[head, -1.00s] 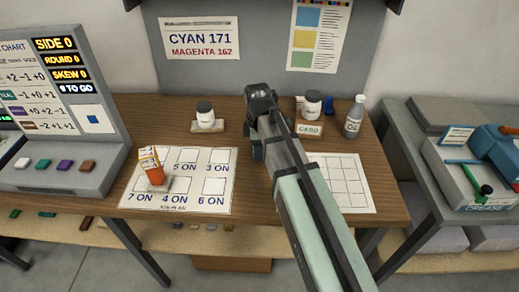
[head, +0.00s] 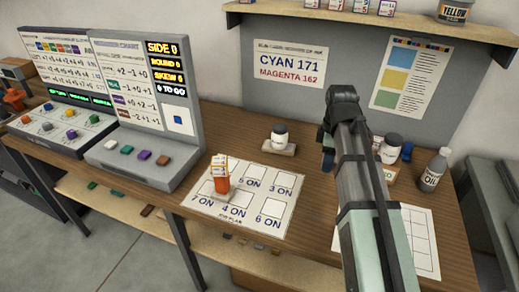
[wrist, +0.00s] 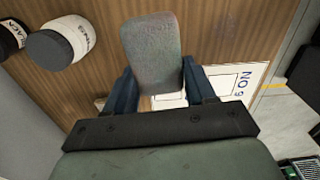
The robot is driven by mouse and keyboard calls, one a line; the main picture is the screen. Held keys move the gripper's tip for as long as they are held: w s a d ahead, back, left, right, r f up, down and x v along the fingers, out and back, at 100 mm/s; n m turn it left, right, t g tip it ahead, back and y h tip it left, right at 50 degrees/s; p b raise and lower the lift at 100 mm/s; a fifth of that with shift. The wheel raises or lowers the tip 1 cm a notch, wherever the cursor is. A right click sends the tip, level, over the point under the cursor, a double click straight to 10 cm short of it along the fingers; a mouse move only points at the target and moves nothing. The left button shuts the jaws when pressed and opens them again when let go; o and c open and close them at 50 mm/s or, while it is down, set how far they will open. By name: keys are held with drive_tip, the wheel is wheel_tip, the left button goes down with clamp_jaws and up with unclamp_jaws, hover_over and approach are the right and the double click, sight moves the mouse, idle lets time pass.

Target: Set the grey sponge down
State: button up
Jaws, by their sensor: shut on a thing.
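The grey sponge (wrist: 153,47) is a rounded block between my gripper's two blue fingers in the wrist view. My gripper (wrist: 162,88) is shut on it. In the head view my gripper (head: 328,158) is over the middle of the wooden bench, between two white jars, and the sponge is hidden by the arm. I cannot tell whether the sponge touches the bench top.
A white jar (head: 279,136) on a small stand is left of the gripper. Another jar (head: 391,149) and an oil bottle (head: 434,171) are to its right. A marked sheet (head: 233,219) holding an orange item (head: 221,182) lies front left. A gridded sheet (head: 421,235) is front right.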

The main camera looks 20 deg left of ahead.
drive_tip(key=s+a+n, duration=0.2)
drive_tip(key=a, duration=0.6)
hover_over(232, 145)
drive_tip(key=shift+f+m, duration=0.75)
drive_tip(key=shift+f, duration=1.7)
drive_tip(key=shift+f+m, duration=0.75)
drive_tip(key=shift+f, duration=1.65)
drive_tip(key=shift+f, duration=0.15)
drive_tip(key=o, duration=1)
